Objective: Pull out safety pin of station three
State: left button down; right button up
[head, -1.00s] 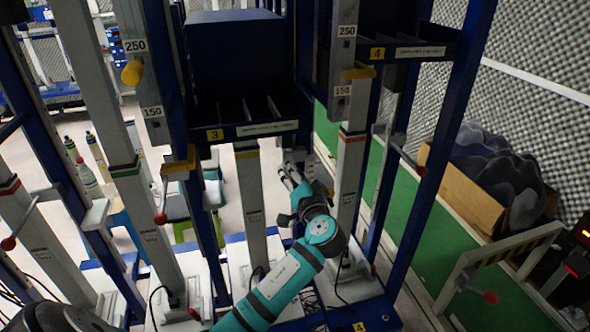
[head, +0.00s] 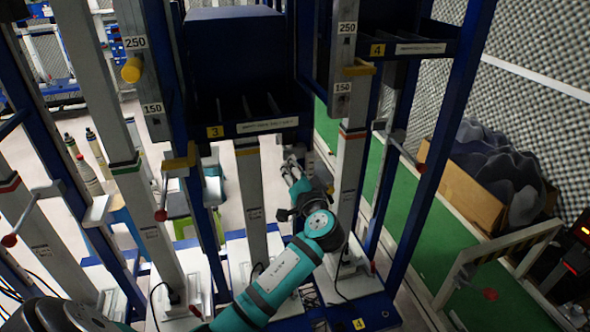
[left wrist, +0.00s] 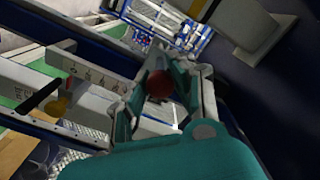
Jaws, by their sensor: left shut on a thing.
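The station three shelf, a dark blue bin with a yellow "3" tag (head: 215,132), stands left of centre in the head view. My left gripper (head: 291,164) is just right of and below its front edge, beside a grey post. In the left wrist view, a dark red ball knob (left wrist: 159,84) sits between the fingers of my left gripper (left wrist: 158,78), which is shut on it. The fingers hide what the knob is fixed to, and I cannot tell whether it is the safety pin. A yellow knob (head: 131,70) sticks out of the post marked 250 and 150. My right gripper is not in view.
The station four shelf (head: 410,48) stands to the right. Red-knobbed levers (head: 161,215) stick out from posts. Blue and grey uprights crowd both sides of my left arm. A cardboard box (head: 462,200) with dark foam lies on the right.

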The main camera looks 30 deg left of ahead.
pick_arm(q)
jog(key=b+v, duration=0.1)
jog(key=v, duration=0.7)
jog(key=shift+s+d+f, duration=0.2)
jog(key=shift+d, duration=0.1)
jog(key=c, duration=1.1)
grip_release()
jog(key=shift+s+d+r, duration=0.15)
jog(key=shift+r, duration=0.05)
jog(key=shift+o, duration=0.2)
jog(key=v, duration=1.2)
